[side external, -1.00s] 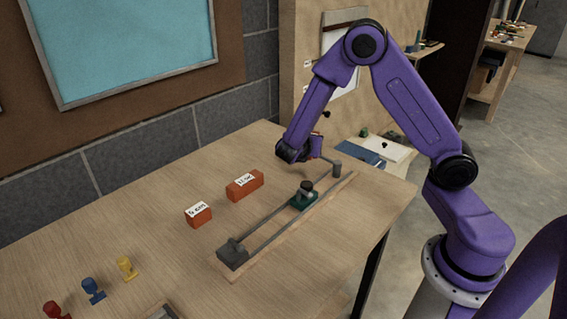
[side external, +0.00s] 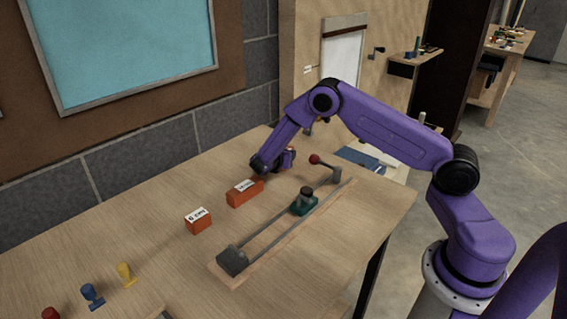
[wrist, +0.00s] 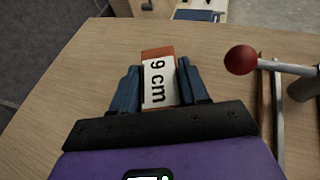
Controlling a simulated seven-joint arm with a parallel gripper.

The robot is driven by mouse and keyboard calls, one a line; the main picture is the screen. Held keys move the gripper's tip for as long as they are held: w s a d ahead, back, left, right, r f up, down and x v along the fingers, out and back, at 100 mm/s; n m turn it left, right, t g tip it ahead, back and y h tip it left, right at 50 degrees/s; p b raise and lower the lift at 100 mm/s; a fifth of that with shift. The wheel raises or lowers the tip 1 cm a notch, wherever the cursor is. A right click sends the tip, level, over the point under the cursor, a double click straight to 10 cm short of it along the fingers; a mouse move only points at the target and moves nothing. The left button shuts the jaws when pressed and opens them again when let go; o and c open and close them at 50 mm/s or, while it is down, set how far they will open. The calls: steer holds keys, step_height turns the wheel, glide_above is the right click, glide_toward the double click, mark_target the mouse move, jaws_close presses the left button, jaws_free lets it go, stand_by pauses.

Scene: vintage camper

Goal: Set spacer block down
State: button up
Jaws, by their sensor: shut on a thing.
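My gripper (wrist: 160,92) is shut on an orange spacer block (wrist: 158,56) with a white "9 cm" label, its blue fingers on either side. In the side external view my gripper (side external: 275,170) is low over the back of the workbench, just behind another orange block (side external: 243,194) whose label is hard to read. My gripper hides the held block there, and I cannot tell whether it touches the bench. An orange block marked "6 cm" (side external: 198,222) stands farther left on the bench.
A rail fixture (side external: 278,236) with a green slide (side external: 304,205) lies to the right, and its red-knobbed lever (side external: 315,159) is close to my gripper; the knob (wrist: 241,60) shows in the wrist view. Blue (side external: 92,295) and yellow (side external: 126,274) pieces stand at lower left.

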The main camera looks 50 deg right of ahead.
steer(key=shift+w+f, duration=0.15)
steer(key=shift+f, duration=1.6)
steer(key=o, duration=1.1)
steer(key=shift+f, duration=0.15)
steer(key=shift+o, duration=0.2)
